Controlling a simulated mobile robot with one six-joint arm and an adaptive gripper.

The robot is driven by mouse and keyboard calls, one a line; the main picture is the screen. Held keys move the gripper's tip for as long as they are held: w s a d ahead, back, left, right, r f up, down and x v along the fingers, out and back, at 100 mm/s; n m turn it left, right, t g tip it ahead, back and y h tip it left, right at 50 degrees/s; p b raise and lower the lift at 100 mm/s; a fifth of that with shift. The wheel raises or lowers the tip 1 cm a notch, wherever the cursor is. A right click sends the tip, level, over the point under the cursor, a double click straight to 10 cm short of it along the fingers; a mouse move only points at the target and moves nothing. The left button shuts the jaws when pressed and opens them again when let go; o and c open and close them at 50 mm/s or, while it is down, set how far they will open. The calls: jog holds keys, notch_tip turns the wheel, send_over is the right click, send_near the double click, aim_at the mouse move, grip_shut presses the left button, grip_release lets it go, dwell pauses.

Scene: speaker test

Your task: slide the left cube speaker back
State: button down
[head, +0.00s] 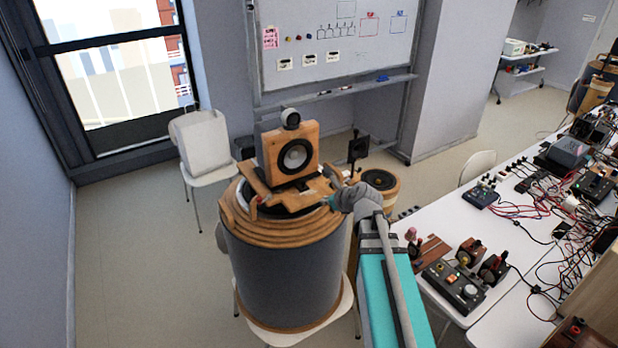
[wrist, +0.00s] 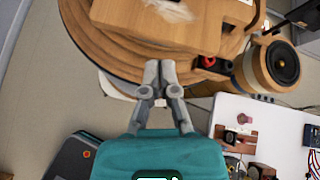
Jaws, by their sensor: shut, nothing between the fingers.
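A wooden cube speaker (head: 287,152) with a black round driver and a small round device on top stands upright on a round wooden-topped drum (head: 285,268). Two smaller wooden cubes with round fronts, a left one (head: 469,252) and a right one (head: 494,269), stand on the white table. I cannot tell for sure which cube is the left speaker. My gripper (wrist: 158,68) is shut and empty, its grey fingertips at the drum's rim in the wrist view. A pale wooden block fills the top of that view, just beyond the fingertips; contact cannot be told.
A round wooden speaker (head: 380,181), also in the wrist view (wrist: 283,62), stands right of the drum. The white table (head: 452,221) holds a control box (head: 455,286), cables and devices. A white chair (head: 209,172) stands at the left. The left floor is clear.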

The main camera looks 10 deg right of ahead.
jog(key=r+m, duration=0.1)
jog(key=w+d+m+t, duration=0.1)
jog(key=d+r+m, duration=0.1)
jog(key=m, duration=0.1)
jog(key=shift+w+d+r+p, duration=0.15)
jog(key=shift+w+r+p, duration=0.1)
jog(key=shift+r+p, duration=0.05)
jog(key=shift+w+f, duration=0.1)
jog(key=shift+w, duration=0.05)
jog(key=b, duration=0.5)
send_near(310, 185)
jog(key=x, duration=0.5)
jog(key=shift+f, duration=0.35)
jog(key=shift+w+a, duration=0.2)
jog(key=shift+w, duration=0.25)
jog(key=shift+w+a, duration=0.2)
jog(key=shift+w, duration=0.25)
jog(key=shift+w+a, duration=0.15)
jog(key=shift+w, duration=0.35)
jog(key=shift+w+a, duration=0.2)
jog(key=shift+w, duration=0.25)
jog(key=shift+w, duration=0.1)
